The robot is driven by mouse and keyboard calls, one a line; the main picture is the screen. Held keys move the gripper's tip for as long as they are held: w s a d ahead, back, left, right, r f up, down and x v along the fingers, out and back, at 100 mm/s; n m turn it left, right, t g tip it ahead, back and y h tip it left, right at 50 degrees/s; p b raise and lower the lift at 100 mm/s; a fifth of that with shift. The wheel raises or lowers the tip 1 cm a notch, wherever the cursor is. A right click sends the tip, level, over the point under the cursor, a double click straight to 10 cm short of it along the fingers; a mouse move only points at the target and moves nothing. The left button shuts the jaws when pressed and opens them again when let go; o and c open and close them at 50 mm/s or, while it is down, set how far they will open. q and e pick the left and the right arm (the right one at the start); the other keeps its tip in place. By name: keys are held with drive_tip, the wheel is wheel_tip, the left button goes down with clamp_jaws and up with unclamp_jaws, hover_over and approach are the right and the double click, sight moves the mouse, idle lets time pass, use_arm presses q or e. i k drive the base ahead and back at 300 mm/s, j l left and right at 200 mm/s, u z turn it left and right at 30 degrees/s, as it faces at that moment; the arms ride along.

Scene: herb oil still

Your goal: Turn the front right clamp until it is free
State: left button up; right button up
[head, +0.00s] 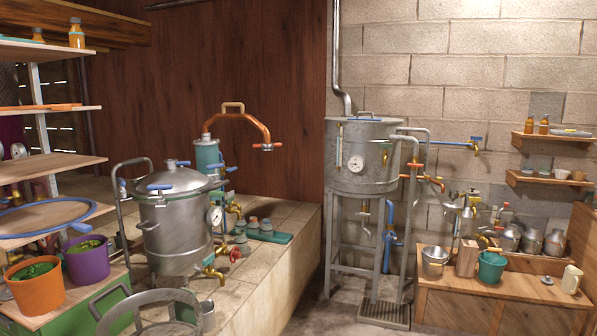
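A steel still pot (178,232) with a domed lid (177,180) stands on the tiled ledge at centre left. Blue clamp handles show around its lid rim: one at the front left (160,187), one at the back (183,163) and a small one at the right (222,184). I cannot tell for sure which of them is the front right clamp, nor how tight any of them is. A round dial (215,215) and a brass tap with a red handle (235,254) are on the pot's right side. Neither of my grippers is in view.
Shelves and a table with an orange pot (36,287) and a purple pot (87,259) are at the left. A steel tank on a stand (362,178) is to the right. Some floor is clear between ledge and tank.

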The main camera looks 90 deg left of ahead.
sight(215, 167)
drive_tip(key=i+j+u, duration=0.15)
drive_tip(key=u, duration=0.25)
drive_tip(key=i+u, duration=0.7)
drive_tip(key=u, duration=0.15)
drive_tip(key=i+l+u, duration=0.1)
drive_tip(key=i+u, duration=0.3)
drive_tip(key=i+j+u, duration=0.2)
drive_tip(key=i+u, duration=0.65)
drive_tip(key=i+l+u, duration=0.1)
drive_tip(key=i+u, duration=0.3)
drive_tip(key=i, duration=0.15)
drive_tip(key=i+l+u, duration=0.25)
drive_tip(key=i+u, duration=0.15)
drive_tip(key=i, duration=0.05)
